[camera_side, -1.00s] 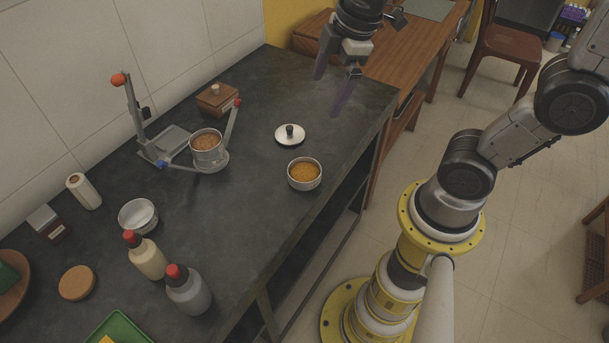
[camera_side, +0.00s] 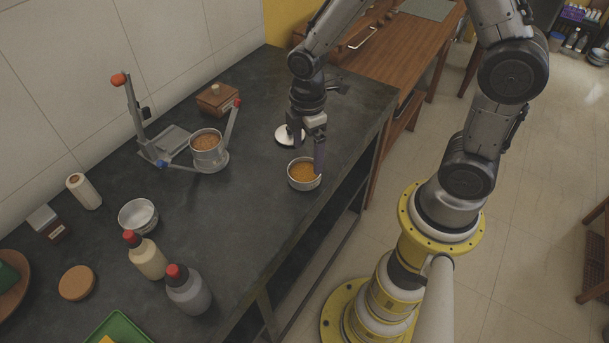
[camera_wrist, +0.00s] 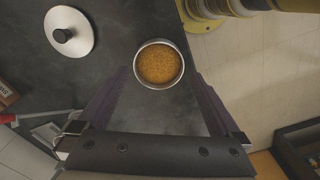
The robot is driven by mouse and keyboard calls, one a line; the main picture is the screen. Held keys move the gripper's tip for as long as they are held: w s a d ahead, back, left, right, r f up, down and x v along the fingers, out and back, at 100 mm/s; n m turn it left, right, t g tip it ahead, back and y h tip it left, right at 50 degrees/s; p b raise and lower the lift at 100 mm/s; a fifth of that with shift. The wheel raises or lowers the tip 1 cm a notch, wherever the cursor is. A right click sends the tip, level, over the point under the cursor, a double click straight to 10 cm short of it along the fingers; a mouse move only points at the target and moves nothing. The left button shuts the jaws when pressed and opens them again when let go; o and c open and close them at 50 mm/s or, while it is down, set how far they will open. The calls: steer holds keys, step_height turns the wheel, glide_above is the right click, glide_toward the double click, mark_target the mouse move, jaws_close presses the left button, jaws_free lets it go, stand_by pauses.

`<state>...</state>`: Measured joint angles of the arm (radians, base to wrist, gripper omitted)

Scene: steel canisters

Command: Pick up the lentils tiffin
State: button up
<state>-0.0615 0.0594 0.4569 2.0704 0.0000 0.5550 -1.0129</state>
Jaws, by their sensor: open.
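A round steel tiffin with orange-yellow contents that look like lentils (camera_side: 304,174) stands upright near the counter's front edge. It also shows in the wrist view (camera_wrist: 158,64). A second steel tiffin with brownish contents (camera_side: 206,149) sits in a metal carrier frame (camera_side: 160,145).
A steel lid with a black knob (camera_wrist: 69,31) lies close behind the tiffin. An empty steel bowl (camera_side: 138,216), two red-capped bottles (camera_side: 187,290) and a wooden box (camera_side: 217,98) stand farther off. The counter (camera_side: 235,235) left of the tiffin is clear.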

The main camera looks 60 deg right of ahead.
mark_target(304, 176)
steer(key=shift+w+a+f, duration=0.1)
steer(key=shift+a+f, duration=0.05)
steer(key=shift+f, duration=1.25)
steer(key=shift+w+a+f, duration=0.1)
steer(key=shift+f, duration=1.3)
steer(key=c, duration=1.1)
